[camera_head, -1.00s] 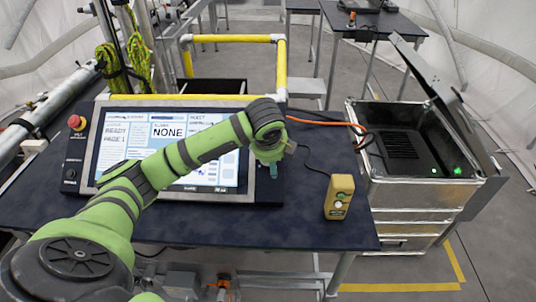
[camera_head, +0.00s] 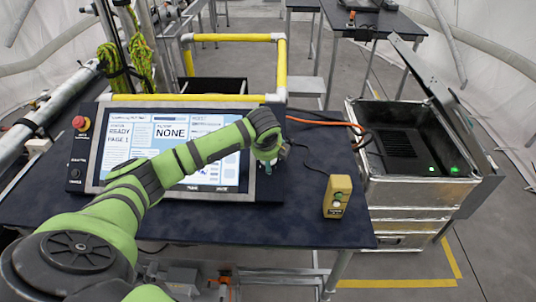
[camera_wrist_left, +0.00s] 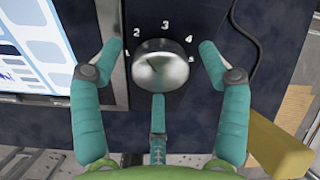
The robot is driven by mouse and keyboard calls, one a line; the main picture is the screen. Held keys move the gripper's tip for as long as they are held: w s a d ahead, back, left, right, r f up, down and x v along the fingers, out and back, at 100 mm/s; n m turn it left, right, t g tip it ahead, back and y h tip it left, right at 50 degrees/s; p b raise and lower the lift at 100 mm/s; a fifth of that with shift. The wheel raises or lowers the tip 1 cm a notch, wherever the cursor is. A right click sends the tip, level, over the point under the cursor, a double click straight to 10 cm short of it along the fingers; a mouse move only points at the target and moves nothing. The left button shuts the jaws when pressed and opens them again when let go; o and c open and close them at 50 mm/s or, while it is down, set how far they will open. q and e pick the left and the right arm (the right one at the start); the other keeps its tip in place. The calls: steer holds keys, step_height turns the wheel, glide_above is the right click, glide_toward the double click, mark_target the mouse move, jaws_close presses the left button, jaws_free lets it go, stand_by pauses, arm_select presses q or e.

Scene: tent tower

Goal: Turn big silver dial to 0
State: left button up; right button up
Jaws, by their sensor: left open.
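The big silver dial (camera_wrist_left: 160,68) shows in the left wrist view, on a dark panel with the numbers 1 to 5 around its upper side. A dark mark on its face points toward the upper left, but its exact setting is hard to read. I see no 0 there. My left gripper (camera_wrist_left: 156,75) is open, with one teal finger on each side of the dial and a third below it. Whether the fingers touch it is unclear. In the head view my left gripper (camera_head: 268,165) is at the screen's right edge and hides the dial.
A screen (camera_head: 130,160) reading NONE lies left of the gripper. A yellow button box (camera_head: 338,197) stands to its right on the dark table (camera_head: 300,222). An open metal case (camera_head: 415,190) is farther right. Orange and black cables run behind the gripper.

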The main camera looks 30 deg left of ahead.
arm_select(q)
steer(key=c, duration=1.2)
steer(key=shift+o, duration=0.2)
steer(key=shift+n, duration=0.3)
steer(key=n, duration=0.4)
steer(key=shift+a+n+t, duration=0.1)
steer(key=shift+n+t, duration=0.2)
steer(key=n, duration=0.4)
steer(key=shift+s+t, duration=0.1)
steer(key=shift+t, duration=0.2)
steer(key=n, duration=0.5)
steer(key=shift+n+t, duration=0.3)
steer(key=shift+n, duration=0.1)
steer(key=n, duration=0.4)
steer(key=shift+f, duration=0.1)
steer(key=shift+s+n, duration=0.1)
steer(key=shift+n, duration=0.3)
steer(key=o, duration=1.2)
steer(key=shift+c, duration=0.2)
